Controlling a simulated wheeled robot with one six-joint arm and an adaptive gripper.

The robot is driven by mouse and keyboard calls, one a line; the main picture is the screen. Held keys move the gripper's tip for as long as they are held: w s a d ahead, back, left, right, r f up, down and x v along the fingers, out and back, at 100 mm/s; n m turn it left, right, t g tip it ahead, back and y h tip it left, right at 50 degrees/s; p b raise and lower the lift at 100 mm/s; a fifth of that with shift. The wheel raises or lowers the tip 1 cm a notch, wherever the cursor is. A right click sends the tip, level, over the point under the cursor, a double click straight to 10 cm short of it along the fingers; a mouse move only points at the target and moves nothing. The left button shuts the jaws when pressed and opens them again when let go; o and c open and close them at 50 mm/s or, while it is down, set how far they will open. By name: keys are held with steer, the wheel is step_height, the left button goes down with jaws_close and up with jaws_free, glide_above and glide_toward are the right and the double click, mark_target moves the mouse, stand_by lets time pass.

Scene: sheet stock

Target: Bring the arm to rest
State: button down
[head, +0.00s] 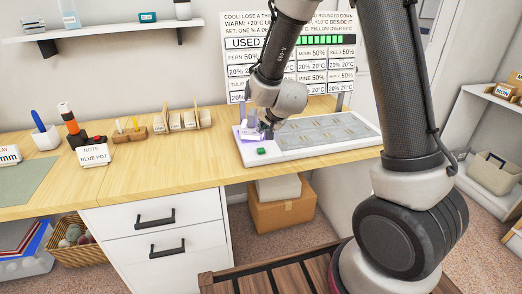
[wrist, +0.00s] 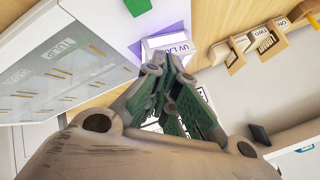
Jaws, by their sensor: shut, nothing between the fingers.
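My gripper (head: 266,130) is at the left end of a white board on the wooden counter, close to a white device (head: 243,133) with a purple glow. In the wrist view my gripper (wrist: 172,68) has its green-padded fingers together, with nothing held. The device shows just beyond the fingertips there, with a label (wrist: 168,47) that reads "UV LA", the rest hidden. I cannot tell whether the fingertips touch it. My arm reaches down from the upper right in the head view.
The white board (head: 290,154) carries a grey panel (head: 325,131) and a green block (head: 261,151). A sign (head: 237,30) stands behind. Wooden holders with cards (head: 183,120), an orange-and-black tool (head: 70,122) and a pen cup (head: 46,138) are left.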

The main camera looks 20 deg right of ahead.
stand_by(0.3)
steer(key=s+f+n+g, duration=0.3)
steer(key=s+n+g, duration=0.25)
steer(key=s, duration=0.65)
steer(key=s+d+r+n, duration=0.1)
steer(key=s+d+r, duration=0.6)
steer(key=s+r, duration=0.3)
steer(key=s+d+r+n+h, duration=0.1)
steer(key=s+d+r, duration=0.6)
steer(key=s+r, duration=0.4)
steer(key=shift+s+t, duration=0.35)
steer(key=shift+s, duration=0.2)
